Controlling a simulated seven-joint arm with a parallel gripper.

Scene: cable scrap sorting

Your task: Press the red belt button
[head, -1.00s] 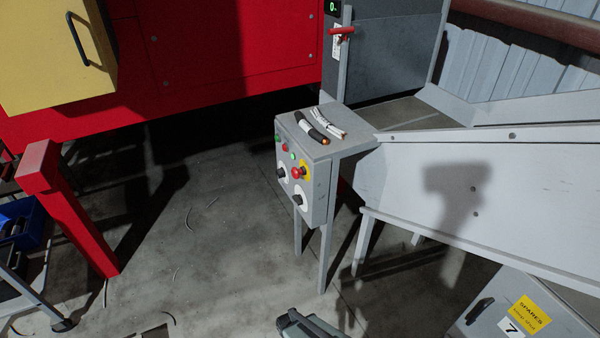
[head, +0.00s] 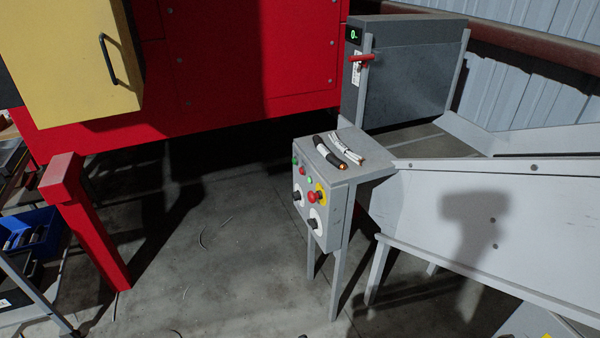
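A grey control box (head: 335,210) stands on legs in the middle of the head view. Its front panel carries a small red button (head: 302,171) between a green button (head: 295,160) and a lit green one (head: 310,181). A larger red mushroom button (head: 312,197) sits on a yellow plate (head: 321,194) at the panel's right. Two black knobs on white discs are lower down, an upper one (head: 297,195) and a lower one (head: 314,223). Labels are too small to read. My gripper is not in view.
Black and white cable pieces (head: 340,151) lie on top of the box. A grey chute (head: 430,205) extends right from it. A red post (head: 90,220) and blue bin (head: 32,233) stand at the left. The floor (head: 225,260) before the panel is mostly clear, with thin scraps.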

